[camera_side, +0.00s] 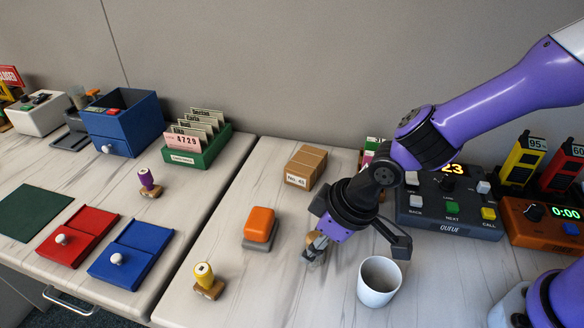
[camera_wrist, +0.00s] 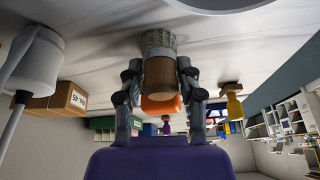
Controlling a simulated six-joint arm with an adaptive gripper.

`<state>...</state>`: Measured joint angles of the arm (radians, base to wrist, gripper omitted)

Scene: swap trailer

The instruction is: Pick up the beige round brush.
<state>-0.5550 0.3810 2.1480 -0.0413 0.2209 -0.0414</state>
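The beige round brush (camera_wrist: 162,75) stands between the two fingers of my gripper (camera_wrist: 160,90) in the wrist view, which looks upside down. It has a brown cylindrical body and a grey, mesh-like bristle end (camera_wrist: 158,42) toward the tabletop. The fingers lie against both of its sides and look shut on it. In the side view my gripper (camera_side: 314,248) points down low over the table, and the brush is mostly hidden by the fingers. I cannot tell whether the brush still touches the table.
A white cup (camera_side: 366,290) stands close to the right of my gripper. An orange-topped block (camera_side: 260,224) is to the left, with a yellow-handled stamp (camera_side: 204,275) nearer the front edge. A cardboard box (camera_side: 305,166) and a queue console (camera_side: 450,215) are behind.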

